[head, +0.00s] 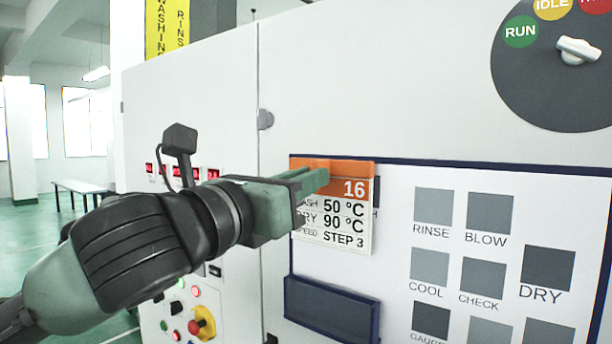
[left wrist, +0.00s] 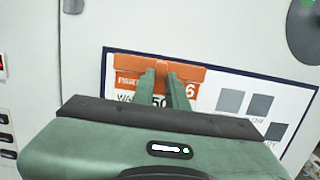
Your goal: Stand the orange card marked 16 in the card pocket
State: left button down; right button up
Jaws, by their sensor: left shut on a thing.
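The orange-topped card marked 16 (head: 353,188) is upright in front of the machine's panel. It reads 50 °C, 90 °C and STEP 3. My left gripper (head: 318,178) is shut on its orange upper part, and its fingers cover some of the print. In the left wrist view the card (left wrist: 128,80) shows beyond the two fingers (left wrist: 167,78). The dark blue card pocket (head: 332,310) is on the panel below the card, with a clear gap between them. My right gripper is not in view.
The white panel with a blue border (head: 400,185) carries grey squares labelled RINSE, BLOW, COOL, CHECK and DRY. A round dial (head: 550,85) is at the upper right. A red knob on yellow (head: 203,322) is at the lower left. A bench (head: 85,186) stands far back.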

aim_at(327, 210)
pick_arm(q)
jog(key=f+b, duration=0.1)
jog(key=f, duration=0.1)
jog(key=f+b, duration=0.1)
jog(key=shift+w+f+b, duration=0.2)
jog(key=shift+f+b, duration=0.1)
jog(key=shift+f, duration=0.05)
jog(key=shift+f+b, duration=0.45)
jog(key=shift+f, duration=0.3)
jog(key=shift+d+f, duration=0.1)
jog(key=shift+f, duration=0.3)
jog(key=shift+p, duration=0.5)
dwell(0.8)
